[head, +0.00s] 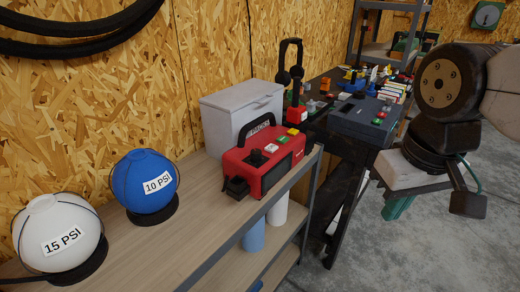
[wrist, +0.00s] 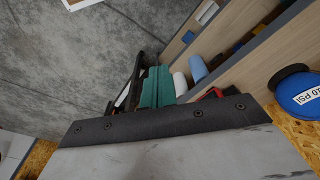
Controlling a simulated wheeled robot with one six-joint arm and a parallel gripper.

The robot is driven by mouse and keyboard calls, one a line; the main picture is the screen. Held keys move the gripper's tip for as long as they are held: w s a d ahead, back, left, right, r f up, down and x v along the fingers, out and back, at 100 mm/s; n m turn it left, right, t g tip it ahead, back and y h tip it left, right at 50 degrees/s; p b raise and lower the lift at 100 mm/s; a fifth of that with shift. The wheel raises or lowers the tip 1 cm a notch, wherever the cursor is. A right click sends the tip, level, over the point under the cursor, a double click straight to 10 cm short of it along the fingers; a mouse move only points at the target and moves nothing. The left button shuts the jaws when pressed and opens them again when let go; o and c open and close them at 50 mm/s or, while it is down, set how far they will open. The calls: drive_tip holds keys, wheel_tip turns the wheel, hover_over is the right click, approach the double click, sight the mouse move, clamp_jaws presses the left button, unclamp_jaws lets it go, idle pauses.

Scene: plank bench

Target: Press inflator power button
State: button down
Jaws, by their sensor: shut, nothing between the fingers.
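The red inflator (head: 258,172) with a black carry handle sits on the wooden shelf top in the head view. Its top has a black knob (head: 256,157), a white button (head: 271,148), a red button (head: 282,139) and a yellow button (head: 293,131). I cannot tell which is the power button. My gripper (head: 397,208), with teal fingers, hangs over the floor to the right of the inflator, well apart from it. In the wrist view my gripper (wrist: 156,88) is shut and empty. Red bits at the panel edge there may be the inflator, mostly hidden.
A blue ball (head: 145,182) marked 10 PSI and a white ball (head: 60,235) marked 15 PSI stand left of the inflator. A grey box (head: 235,112) is behind it. A dark bench (head: 345,128) with a dark case and tools stands between inflator and arm. Floor is open at right.

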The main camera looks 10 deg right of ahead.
drive_tip(key=w+a+m+t+y, duration=0.1)
drive_tip(key=w+a+m+t, duration=0.1)
drive_tip(key=w, duration=1)
drive_tip(key=w+a+m+t, duration=0.1)
drive_tip(key=w+a+t, duration=0.2)
drive_tip(key=w, duration=0.9)
drive_tip(key=w+a+m+t+y, duration=0.1)
drive_tip(key=w+a, duration=0.4)
drive_tip(key=w, duration=0.7)
drive_tip(key=shift+w+a+r+m+t+y, duration=0.3)
drive_tip(key=shift+r+m+t, duration=0.1)
drive_tip(key=shift+m+t, duration=0.35)
